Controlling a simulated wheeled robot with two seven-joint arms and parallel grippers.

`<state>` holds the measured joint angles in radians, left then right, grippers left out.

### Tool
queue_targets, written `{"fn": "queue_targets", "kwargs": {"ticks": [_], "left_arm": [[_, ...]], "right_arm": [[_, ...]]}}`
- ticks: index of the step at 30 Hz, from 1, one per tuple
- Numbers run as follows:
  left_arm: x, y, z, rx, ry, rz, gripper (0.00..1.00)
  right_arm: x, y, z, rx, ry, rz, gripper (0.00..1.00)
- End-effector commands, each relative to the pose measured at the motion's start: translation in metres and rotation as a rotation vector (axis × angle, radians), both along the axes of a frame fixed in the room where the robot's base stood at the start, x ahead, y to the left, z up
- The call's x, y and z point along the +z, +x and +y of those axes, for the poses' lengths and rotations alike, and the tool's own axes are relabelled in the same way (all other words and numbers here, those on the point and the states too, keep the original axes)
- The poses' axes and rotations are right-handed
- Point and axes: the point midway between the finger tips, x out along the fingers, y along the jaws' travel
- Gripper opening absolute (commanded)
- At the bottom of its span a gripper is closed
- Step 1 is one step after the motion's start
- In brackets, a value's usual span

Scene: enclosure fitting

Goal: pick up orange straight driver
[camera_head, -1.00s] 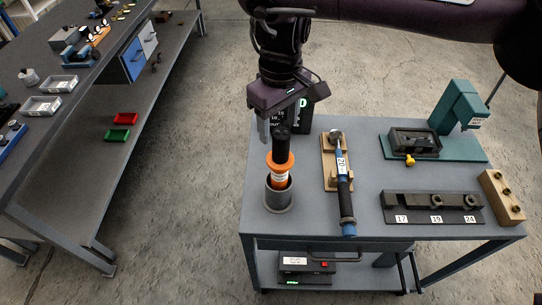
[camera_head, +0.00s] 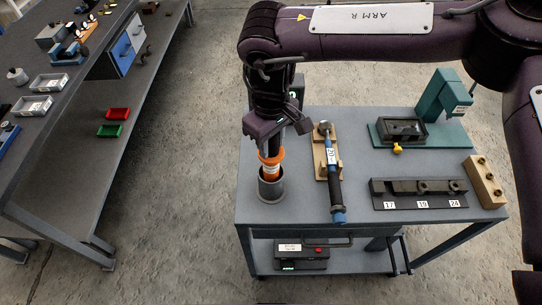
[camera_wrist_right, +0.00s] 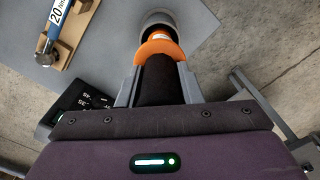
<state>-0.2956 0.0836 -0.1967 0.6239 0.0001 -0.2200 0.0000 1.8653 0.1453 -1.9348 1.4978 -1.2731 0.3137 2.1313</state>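The orange straight driver (camera_head: 270,167) stands upright in a grey round holder (camera_head: 271,189) at the left of the grey table. It has an orange collar and body with a white label and a black handle. My right gripper (camera_head: 276,140) is over its top. In the right wrist view, the two grey fingers (camera_wrist_right: 158,84) lie on either side of the black handle, close to it, with the orange collar (camera_wrist_right: 160,47) beyond their tips. Whether they press on the handle I cannot tell. My left gripper is not in view.
A blue torque wrench (camera_head: 333,178) lies on a wooden rack (camera_head: 319,160) just right of the driver. A dark numbered socket rail (camera_head: 418,194), a wooden block (camera_head: 484,182) and a green press (camera_head: 441,100) stand farther right. Bare table lies in front of the holder.

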Motion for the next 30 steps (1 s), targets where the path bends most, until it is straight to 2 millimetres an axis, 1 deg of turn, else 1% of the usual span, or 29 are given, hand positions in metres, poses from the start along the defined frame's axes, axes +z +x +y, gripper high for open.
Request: {"fn": "queue_targets", "kwargs": {"ticks": [1,6,7,20,23,26,30], "left_arm": [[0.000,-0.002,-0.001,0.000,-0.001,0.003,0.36],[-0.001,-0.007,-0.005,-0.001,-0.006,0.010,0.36],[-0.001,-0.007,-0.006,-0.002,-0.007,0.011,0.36],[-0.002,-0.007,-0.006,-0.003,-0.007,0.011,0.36],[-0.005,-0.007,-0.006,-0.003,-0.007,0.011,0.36],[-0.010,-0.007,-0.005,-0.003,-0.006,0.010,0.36],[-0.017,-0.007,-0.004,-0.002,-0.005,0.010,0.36]], "right_arm": [[0.000,0.000,0.000,0.000,0.000,0.000,0.25],[0.000,0.000,0.000,0.000,0.000,0.000,0.03],[0.000,0.000,0.000,0.000,0.000,0.000,0.00],[0.006,0.001,0.001,-0.001,0.003,-0.003,0.00],[0.013,0.002,0.001,-0.001,0.004,-0.004,0.00],[0.024,0.002,0.001,-0.002,0.004,-0.006,0.00],[0.047,0.002,0.001,-0.002,0.004,-0.007,0.00]]}}
